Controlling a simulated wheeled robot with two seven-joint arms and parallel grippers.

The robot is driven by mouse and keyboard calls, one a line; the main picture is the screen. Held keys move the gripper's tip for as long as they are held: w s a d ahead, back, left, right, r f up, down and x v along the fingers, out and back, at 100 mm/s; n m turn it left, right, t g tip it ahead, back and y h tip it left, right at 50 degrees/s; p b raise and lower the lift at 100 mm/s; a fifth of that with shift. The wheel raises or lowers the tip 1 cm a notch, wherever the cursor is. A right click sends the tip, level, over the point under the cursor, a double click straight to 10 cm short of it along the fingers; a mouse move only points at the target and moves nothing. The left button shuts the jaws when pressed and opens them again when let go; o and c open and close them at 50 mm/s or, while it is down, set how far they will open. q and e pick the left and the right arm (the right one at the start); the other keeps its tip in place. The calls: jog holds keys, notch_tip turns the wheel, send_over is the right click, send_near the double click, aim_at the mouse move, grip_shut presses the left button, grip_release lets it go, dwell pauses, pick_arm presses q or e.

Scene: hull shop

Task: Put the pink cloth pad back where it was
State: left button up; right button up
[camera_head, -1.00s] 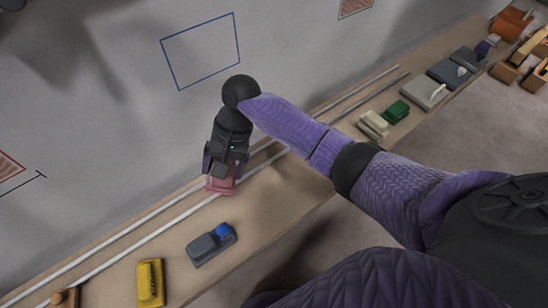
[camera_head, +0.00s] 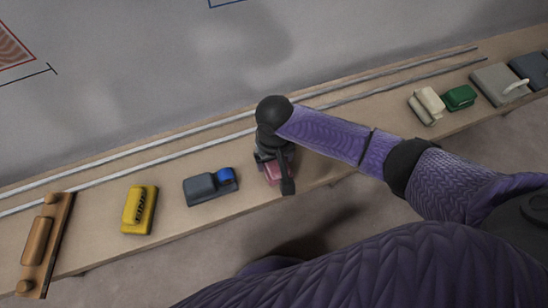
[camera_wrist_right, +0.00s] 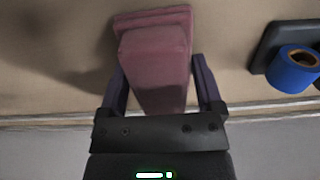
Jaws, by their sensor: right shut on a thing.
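The pink cloth pad (camera_head: 272,172) is at my right gripper (camera_head: 276,180), mostly hidden by it in the head view, over the front part of the wooden bench (camera_head: 330,150). In the right wrist view the pad (camera_wrist_right: 155,60) is a dusky pink block with a wider flat end, held between the two purple fingers of my right gripper (camera_wrist_right: 160,85). A shadow lies beside it on the bench. I cannot tell whether the pad touches the bench. My left gripper is not in view.
Left of the pad are a grey block with a blue roll (camera_head: 210,185), a yellow block (camera_head: 140,210) and a brown wooden tool (camera_head: 45,245). To the right are a cream block (camera_head: 426,105) and a green block (camera_head: 459,97). Two pale rods (camera_head: 160,152) run along the back.

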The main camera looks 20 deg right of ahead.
jog(key=o, duration=0.9)
jog(key=shift+o, duration=0.7)
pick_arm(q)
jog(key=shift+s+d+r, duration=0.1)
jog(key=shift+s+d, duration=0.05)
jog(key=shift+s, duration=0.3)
pick_arm(e)
notch_tip(320, 180, up, 11)
jog(key=p, duration=0.7)
jog(key=shift+r, duration=0.2)
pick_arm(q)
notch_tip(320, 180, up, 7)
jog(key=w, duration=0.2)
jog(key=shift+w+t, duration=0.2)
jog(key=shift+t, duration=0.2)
pick_arm(e)
jog(key=shift+r, duration=0.4)
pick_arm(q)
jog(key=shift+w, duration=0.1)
